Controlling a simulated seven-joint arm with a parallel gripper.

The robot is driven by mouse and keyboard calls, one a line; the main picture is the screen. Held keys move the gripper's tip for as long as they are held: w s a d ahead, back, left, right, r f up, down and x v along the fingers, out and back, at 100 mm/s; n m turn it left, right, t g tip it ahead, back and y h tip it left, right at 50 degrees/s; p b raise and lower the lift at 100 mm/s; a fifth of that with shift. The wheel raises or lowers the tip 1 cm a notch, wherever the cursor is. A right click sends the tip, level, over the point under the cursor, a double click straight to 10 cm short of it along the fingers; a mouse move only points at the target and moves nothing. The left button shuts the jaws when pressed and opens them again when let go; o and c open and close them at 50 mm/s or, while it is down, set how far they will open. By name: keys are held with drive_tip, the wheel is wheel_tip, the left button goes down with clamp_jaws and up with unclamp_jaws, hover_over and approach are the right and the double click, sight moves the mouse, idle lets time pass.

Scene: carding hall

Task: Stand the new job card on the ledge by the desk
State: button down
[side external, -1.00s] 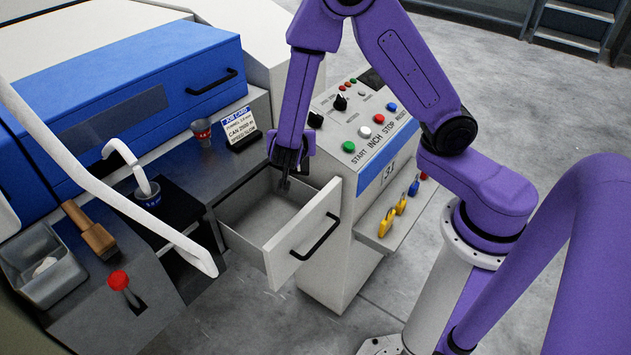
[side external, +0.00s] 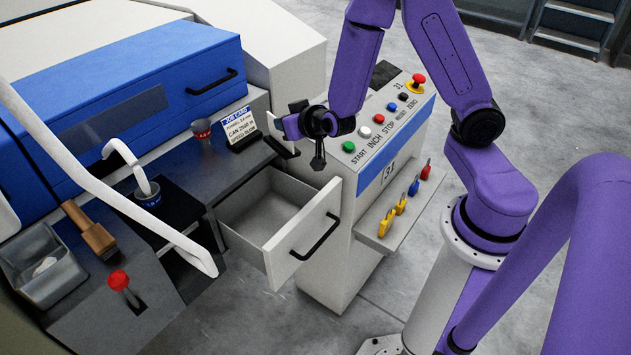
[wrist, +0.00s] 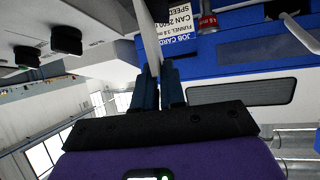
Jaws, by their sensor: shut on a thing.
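My gripper (side external: 283,142) hangs over the back of the open drawer, left of the push-button console. In the wrist view its two fingers (wrist: 160,80) are shut on a thin pale card (wrist: 149,35), seen nearly edge-on. Another job card (side external: 240,127) leans in a dark holder on the dark ledge (side external: 222,165), left of my gripper. This card also shows upside down in the wrist view (wrist: 182,25), just beyond the held card.
The drawer (side external: 302,238) is pulled out and looks empty. A red-and-grey cup (side external: 202,130) stands left of the standing card. The console (side external: 375,150) with its buttons is close on the right. A blue cover (side external: 120,85) rises behind the ledge. A white rail crosses the left.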

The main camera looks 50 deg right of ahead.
drive_tip(key=shift+s+a+f+n+y, duration=0.2)
drive_tip(key=shift+s+n+y, duration=0.1)
drive_tip(key=shift+n+y, duration=0.45)
drive_tip(key=shift+s+a+f+n+y, duration=0.1)
drive_tip(key=shift+s+a+n+y, duration=0.15)
drive_tip(key=shift+n+y, duration=0.5)
drive_tip(key=w+a+r+n+y, duration=0.3)
drive_tip(key=w+a+n, duration=0.3)
drive_tip(key=w+a, duration=0.8)
wheel_tip(320, 180, down, 6)
drive_tip(key=w, duration=0.1)
drive_tip(key=shift+w+d+f, duration=0.25)
drive_tip(key=shift+d, duration=0.15)
drive_tip(key=shift+f, duration=0.45)
idle(0.4)
drive_tip(key=c, duration=1.1)
unclamp_jaws()
